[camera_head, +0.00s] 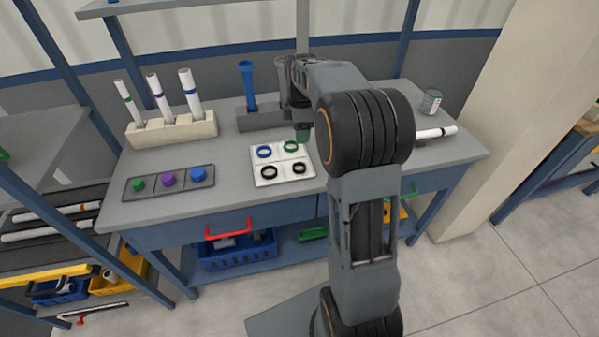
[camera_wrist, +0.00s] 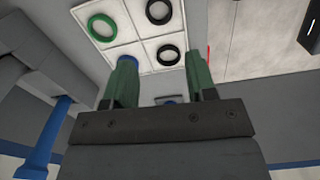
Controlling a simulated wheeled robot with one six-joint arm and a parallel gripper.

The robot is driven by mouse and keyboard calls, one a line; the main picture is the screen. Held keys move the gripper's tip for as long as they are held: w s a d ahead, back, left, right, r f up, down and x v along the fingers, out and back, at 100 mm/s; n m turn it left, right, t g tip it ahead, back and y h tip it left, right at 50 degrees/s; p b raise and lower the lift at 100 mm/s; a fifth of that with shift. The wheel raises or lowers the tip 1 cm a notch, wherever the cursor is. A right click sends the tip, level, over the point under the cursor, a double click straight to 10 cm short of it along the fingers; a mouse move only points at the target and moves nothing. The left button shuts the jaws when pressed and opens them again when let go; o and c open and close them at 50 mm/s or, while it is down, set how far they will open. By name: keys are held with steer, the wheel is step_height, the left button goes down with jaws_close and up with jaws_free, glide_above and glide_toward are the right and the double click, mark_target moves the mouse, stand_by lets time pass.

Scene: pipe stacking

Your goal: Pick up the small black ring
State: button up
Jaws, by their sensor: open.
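Two black rings lie flat on a white tray (camera_head: 284,181), one at its front left (camera_head: 269,172) and one at its front right (camera_head: 299,168). In the wrist view the right ring (camera_wrist: 159,12) is at the top edge, and the left ring (camera_wrist: 168,54) is lower, nearer the fingers. My gripper (camera_wrist: 163,77) is open, its green fingers apart with nothing held. In the head view my gripper (camera_head: 302,135) is over the tray's back right, partly hidden by my arm.
A blue ring (camera_head: 264,152) and a green ring (camera_head: 291,147) share the tray; a finger partly covers the blue one in the wrist view. A rack of tubes (camera_head: 171,130), a block with colored caps (camera_head: 168,183) and a grey holder with a blue pipe (camera_head: 246,85) stand nearby.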

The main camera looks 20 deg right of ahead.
glide_above(301, 169)
steer(key=shift+n, duration=0.3)
step_height(301, 169, down, 8)
steer(key=shift+d+f+b, duration=0.1)
steer(key=shift+b, duration=0.25)
steer(key=shift+s+f, duration=0.1)
steer(key=shift+f, duration=2.9)
steer(key=c, duration=0.5)
steer(key=shift+r, duration=0.1)
steer(key=shift+c, duration=0.2)
